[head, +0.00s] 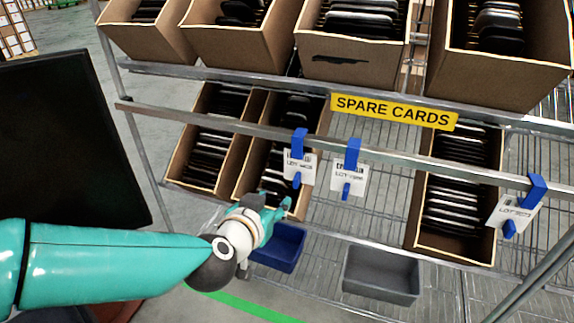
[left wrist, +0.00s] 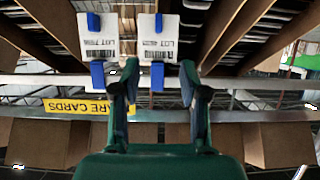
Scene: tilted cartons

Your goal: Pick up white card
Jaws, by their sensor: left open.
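Two white cards with black print hang side by side from blue clips on a shelf rail in the head view, a left one (head: 299,168) and a right one (head: 348,181). A third white card (head: 509,213) hangs far right. Each has a blue tab low on it. My left gripper (head: 279,204) is open just below the left card. In the left wrist view, the picture is upside down; my open fingers (left wrist: 160,70) stand either side of the blue tab of one card (left wrist: 158,38), with the other card (left wrist: 98,36) beside it. Contact cannot be told. My right gripper is out of view.
Tilted cartons of dark cards fill the upper shelf (head: 352,60) and lower shelf, one at the right (head: 455,250). A yellow SPARE CARDS sign (head: 394,111) is on the rack. A blue bin (head: 279,249) and grey bin (head: 382,273) sit below. The rail (head: 400,155) runs across.

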